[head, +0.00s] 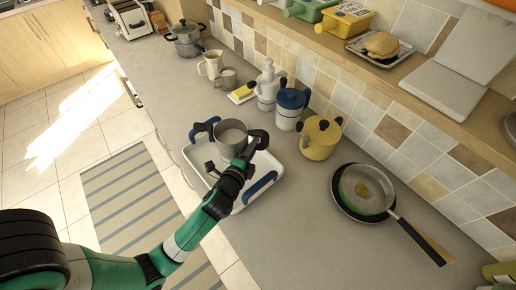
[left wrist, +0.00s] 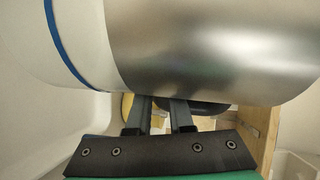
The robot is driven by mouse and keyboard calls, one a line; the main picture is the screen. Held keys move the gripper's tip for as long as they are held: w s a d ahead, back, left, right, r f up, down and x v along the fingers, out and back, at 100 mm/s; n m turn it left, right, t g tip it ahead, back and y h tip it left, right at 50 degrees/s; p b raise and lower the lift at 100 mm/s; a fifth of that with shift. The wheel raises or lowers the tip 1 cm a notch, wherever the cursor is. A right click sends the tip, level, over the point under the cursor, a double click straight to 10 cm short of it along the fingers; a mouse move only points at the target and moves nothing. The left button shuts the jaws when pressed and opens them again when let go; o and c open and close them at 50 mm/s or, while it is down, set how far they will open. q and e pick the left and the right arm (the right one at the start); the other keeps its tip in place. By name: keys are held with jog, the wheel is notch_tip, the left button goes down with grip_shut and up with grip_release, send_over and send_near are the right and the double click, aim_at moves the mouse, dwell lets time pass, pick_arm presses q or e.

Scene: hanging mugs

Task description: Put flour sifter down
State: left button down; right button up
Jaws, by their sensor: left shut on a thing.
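The flour sifter (head: 231,138) is a round grey metal cup, seen from above in the head view. It is at the far part of a white tray (head: 262,163) with blue handles. I cannot tell whether it touches the tray. My left gripper (head: 246,155) is at the sifter's near right side and shut on it. In the left wrist view, the sifter's shiny wall (left wrist: 215,50) fills the upper right above the dark fingers (left wrist: 160,118). The fingertips and the exact grip are hidden. My right gripper is not in view.
A blue-lidded pot (head: 288,108) and a yellow pot (head: 319,138) stand just right of the tray. A frying pan (head: 364,192) lies farther right. A pitcher (head: 212,64) and mug (head: 227,78) stand behind. The counter between tray and pan is clear.

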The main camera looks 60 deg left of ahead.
pick_arm(q)
jog(key=f+b, duration=0.1)
jog(key=f, duration=0.1)
jog(key=a+f+b, duration=0.1)
jog(key=f+b, duration=0.1)
jog(key=w+f+b, duration=0.1)
jog(key=f+b, duration=0.1)
jog(key=shift+w+a, duration=0.1)
jog(key=shift+a, duration=0.25)
jog(key=shift+r, duration=0.2)
jog(key=shift+f, duration=0.15)
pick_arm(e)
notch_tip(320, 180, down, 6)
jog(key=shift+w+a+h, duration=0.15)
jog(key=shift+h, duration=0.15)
pick_arm(q)
jog(key=c, duration=1.2)
grip_release()
jog(key=shift+f, duration=0.1)
jog(key=shift+c, duration=0.2)
jog(key=o, duration=0.4)
